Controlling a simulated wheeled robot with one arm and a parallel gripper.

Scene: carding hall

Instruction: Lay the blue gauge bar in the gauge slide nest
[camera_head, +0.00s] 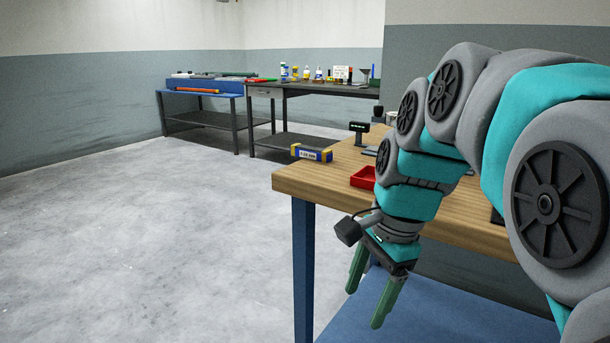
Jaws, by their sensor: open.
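My gripper (364,307) hangs in front of the wooden workbench, below its top, with its two green fingers apart and nothing between them. A small blue block with yellow ends and a pale label (312,153) lies on the bench top near its far left edge. It may be the blue gauge bar, but I cannot tell for sure. My gripper is nearer to me and lower than this block, well apart from it. I cannot make out the gauge slide nest; my arm hides much of the bench top.
The wooden workbench (310,182) has blue legs and a blue lower shelf (430,312). A red tray (363,178) and a small device with a green display (359,128) stand on it. A dark table (330,90) with bottles and a blue table (205,86) stand behind. The floor at left is clear.

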